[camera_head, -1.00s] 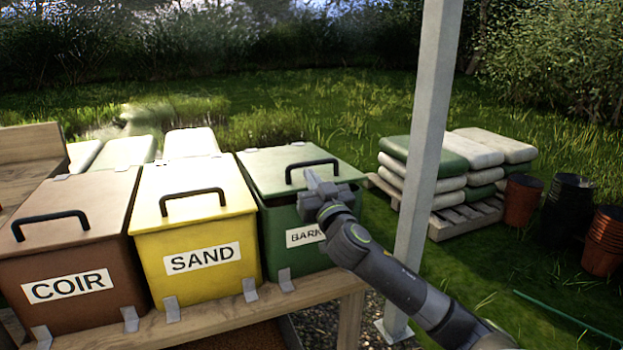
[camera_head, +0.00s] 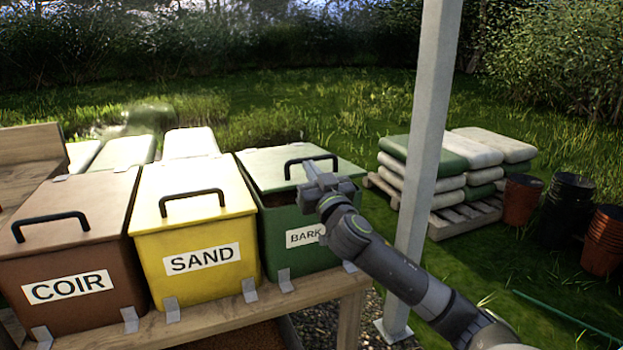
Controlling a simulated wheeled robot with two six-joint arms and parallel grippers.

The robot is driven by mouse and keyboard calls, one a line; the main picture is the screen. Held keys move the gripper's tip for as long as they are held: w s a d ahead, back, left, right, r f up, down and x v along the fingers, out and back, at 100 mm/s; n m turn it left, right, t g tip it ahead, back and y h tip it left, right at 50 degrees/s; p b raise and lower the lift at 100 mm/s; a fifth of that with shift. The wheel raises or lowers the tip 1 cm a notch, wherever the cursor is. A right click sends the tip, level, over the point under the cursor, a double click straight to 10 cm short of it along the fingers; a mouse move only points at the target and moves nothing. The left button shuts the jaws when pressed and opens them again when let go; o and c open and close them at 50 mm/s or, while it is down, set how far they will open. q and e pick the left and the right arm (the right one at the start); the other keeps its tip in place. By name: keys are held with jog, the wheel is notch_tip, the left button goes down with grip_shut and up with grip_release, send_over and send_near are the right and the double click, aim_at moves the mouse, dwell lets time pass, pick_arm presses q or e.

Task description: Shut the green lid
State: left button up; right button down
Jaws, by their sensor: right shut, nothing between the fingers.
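The green lid (camera_head: 284,166) lies over the green bin labelled BARK (camera_head: 276,238) and has a black bar handle (camera_head: 293,161). Its front edge stands a little above the bin's rim, and a dark gap with some brown shows under it. My right gripper (camera_head: 309,168) is shut and empty. Its fingertips are at the lid's front, close to the handle; I cannot tell whether they touch it. The gripper hides part of the lid's front edge and the bin's right front. My left gripper is not in view.
A yellow SAND bin (camera_head: 196,262) and a brown COIR bin (camera_head: 75,260) stand left of it, lids down, on a wooden bench (camera_head: 240,312). A grey post (camera_head: 425,150) rises close beside my right arm. Stacked bags (camera_head: 408,180) and pots (camera_head: 521,200) stand at right.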

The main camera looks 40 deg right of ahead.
notch_tip(320, 180, up, 6)
jog(key=shift+f+p, duration=0.1)
jog(key=shift+p, duration=0.45)
jog(key=shift+r+p, duration=0.3)
jog(key=shift+r, duration=0.6)
jog(key=s+g+y+p, duration=0.1)
jog(key=s+g+p, duration=0.4)
jog(key=p, duration=1.9)
jog(key=shift+t, duration=0.9)
jog(key=x, duration=0.2)
jog(key=p+x, duration=0.1)
jog(key=x, duration=0.2)
jog(key=r+p+x, duration=0.1)
jog(key=x, duration=0.2)
jog(key=shift+d, duration=0.3)
jog(key=f, duration=0.2)
jog(key=shift+s+a+f, duration=0.1)
jog(key=shift+s+f, duration=0.2)
jog(key=shift+s, duration=0.1)
jog(key=shift+s+a+f, duration=0.1)
jog(key=shift+s+f, duration=0.25)
jog(key=shift+f, duration=0.35)
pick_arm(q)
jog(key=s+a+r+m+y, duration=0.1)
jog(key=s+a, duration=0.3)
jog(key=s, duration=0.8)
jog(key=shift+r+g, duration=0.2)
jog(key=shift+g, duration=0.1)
